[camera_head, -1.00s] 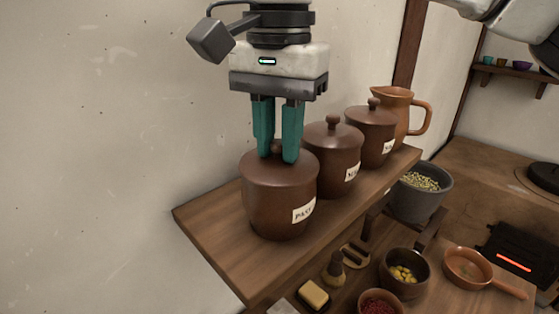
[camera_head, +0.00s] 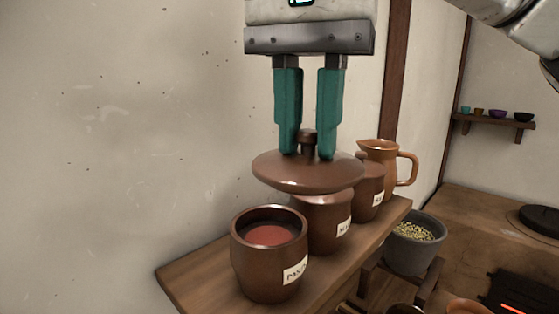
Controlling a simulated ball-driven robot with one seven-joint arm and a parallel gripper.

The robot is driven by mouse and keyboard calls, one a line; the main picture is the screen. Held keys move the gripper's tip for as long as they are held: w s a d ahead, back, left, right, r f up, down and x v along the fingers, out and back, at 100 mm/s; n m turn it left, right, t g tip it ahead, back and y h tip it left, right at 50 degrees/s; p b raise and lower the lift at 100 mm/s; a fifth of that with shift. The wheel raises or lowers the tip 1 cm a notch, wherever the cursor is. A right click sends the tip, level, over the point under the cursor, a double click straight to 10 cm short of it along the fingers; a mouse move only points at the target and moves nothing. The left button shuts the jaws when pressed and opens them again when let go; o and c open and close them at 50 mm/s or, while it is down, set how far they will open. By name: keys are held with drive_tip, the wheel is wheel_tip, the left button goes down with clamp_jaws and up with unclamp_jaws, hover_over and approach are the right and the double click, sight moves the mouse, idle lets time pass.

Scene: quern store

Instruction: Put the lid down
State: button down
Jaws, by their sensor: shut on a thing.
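My gripper (camera_head: 307,156) is shut on the knob of a round brown lid (camera_head: 300,178). It holds the lid level in the air, above and behind the nearest jar. The nearest brown jar (camera_head: 266,272) stands uncovered at the near end of the wooden shelf, with reddish contents (camera_head: 268,235) inside. Its white label faces front right and seems to begin with "PA". The raised lid hides the top of the second jar (camera_head: 325,225) and part of the third jar (camera_head: 370,192).
An orange-brown jug (camera_head: 382,153) stands at the shelf's far end. The wooden shelf (camera_head: 190,283) has a bare strip left of the open jar, beside the pale wall. A grey bucket of pale bits (camera_head: 414,245) stands lower right, near a wooden worktop (camera_head: 480,220).

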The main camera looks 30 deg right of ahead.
drive_tip(key=s+r, duration=0.3)
drive_tip(key=s, duration=0.4)
drive_tip(key=shift+s+d+b, duration=0.15)
drive_tip(key=shift+s+b, duration=0.05)
drive_tip(key=shift+b, duration=0.15)
